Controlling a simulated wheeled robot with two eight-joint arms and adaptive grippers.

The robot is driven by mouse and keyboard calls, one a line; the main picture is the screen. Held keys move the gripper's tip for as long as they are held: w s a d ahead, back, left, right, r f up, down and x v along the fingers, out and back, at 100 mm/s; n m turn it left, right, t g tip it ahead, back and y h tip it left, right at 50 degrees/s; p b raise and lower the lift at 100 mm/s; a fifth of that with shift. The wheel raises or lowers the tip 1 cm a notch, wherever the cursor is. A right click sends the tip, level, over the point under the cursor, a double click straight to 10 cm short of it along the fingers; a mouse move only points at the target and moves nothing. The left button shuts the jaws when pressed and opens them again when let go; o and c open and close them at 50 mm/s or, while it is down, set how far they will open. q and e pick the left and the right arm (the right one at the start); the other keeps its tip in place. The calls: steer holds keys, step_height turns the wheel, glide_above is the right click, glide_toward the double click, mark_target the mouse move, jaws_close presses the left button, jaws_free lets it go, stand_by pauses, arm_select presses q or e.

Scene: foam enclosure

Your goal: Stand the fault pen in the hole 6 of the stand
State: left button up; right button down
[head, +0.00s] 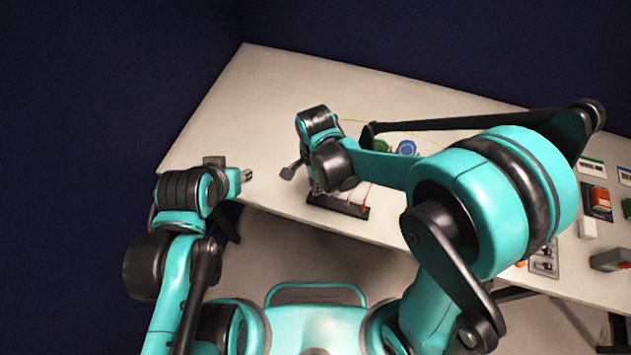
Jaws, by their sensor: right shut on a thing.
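A dark, low bar (340,206), which looks like the stand, lies near the table's front edge. Its holes and their numbers are too small to read. My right gripper (316,187) is low over the left end of this bar, mostly covered by its own wrist. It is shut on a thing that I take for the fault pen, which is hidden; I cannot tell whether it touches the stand. A thin orange-red piece (364,198) stands upright at the bar's right end. My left gripper (248,174) is at the table's front edge, left of the stand; its opening is unclear.
A green round item (381,146) and a blue round item (406,148) lie behind my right forearm. A red block (600,199), a white block (587,229) and a grey box (610,260) are at the right. The table's back left is clear.

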steer(key=shift+f+b, duration=1.1)
steer(key=shift+f, duration=0.15)
steer(key=c, duration=1.4)
jaws_free()
steer(key=shift+r, duration=0.1)
step_height(320, 180, up, 12)
steer(key=shift+f, duration=0.1)
steer(key=s+d+f+n+t+b, duration=0.1)
steer(key=d+n+t+b, duration=0.1)
steer(key=d+n, duration=0.2)
steer(key=s+d+f+n+t+b, duration=0.1)
steer(key=d+n, duration=0.3)
steer(key=d, duration=0.4)
steer(key=s+d+f+n+t+b, duration=0.2)
steer(key=s+d+n+t+b, duration=0.1)
steer(key=d+n+t, duration=0.1)
steer(key=shift+s+d+n, duration=0.1)
steer(key=shift+d+n, duration=0.4)
steer(key=shift+d, duration=0.4)
